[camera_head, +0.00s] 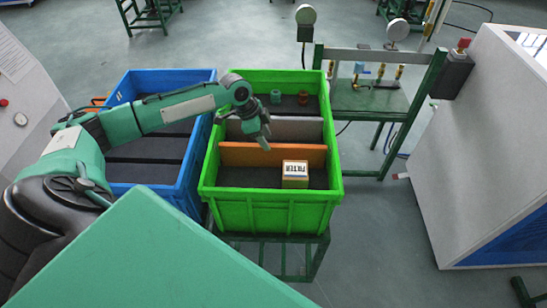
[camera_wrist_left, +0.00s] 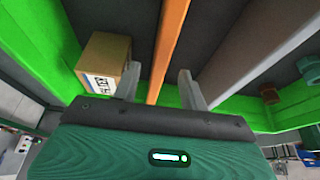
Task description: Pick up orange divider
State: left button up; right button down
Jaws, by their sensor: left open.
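The orange divider (camera_head: 290,156) stands across the inside of the green crate (camera_head: 270,215), in front of a grey divider (camera_head: 300,130). My left gripper (camera_head: 265,146) is over the crate, just above the orange divider near its middle. In the left wrist view the orange divider (camera_wrist_left: 168,50) runs between the two open fingers of my left gripper (camera_wrist_left: 160,85). The fingers look apart from it, one on each side. How far down they reach cannot be told. My right gripper does not show.
A box labelled FILTER (camera_head: 295,174) lies in the front compartment, close to the orange divider; in the left wrist view the box (camera_wrist_left: 103,55) is near one finger. Small teal (camera_head: 275,97) and brown (camera_head: 303,98) parts lie in the back compartment. A blue crate (camera_head: 190,180) stands left.

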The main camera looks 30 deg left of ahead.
aim_at(275, 152)
pick_arm(q)
jog(key=shift+x, duration=1.25)
jog(key=shift+w+d+f+p, duration=0.15)
jog(key=shift+f+p, duration=0.2)
jog(key=shift+p, duration=0.1)
jog(key=p+x, duration=0.2)
jog(key=x, duration=0.2)
jog(key=shift+f, duration=0.1)
jog(key=shift+d+f, duration=0.1)
jog(key=shift+f, duration=0.2)
jog(key=c, duration=0.9)
grip_shut()
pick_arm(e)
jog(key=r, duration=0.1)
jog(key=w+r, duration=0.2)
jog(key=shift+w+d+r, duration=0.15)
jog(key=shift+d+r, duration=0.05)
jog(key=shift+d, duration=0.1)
pick_arm(q)
jog(key=shift+w+r, duration=0.1)
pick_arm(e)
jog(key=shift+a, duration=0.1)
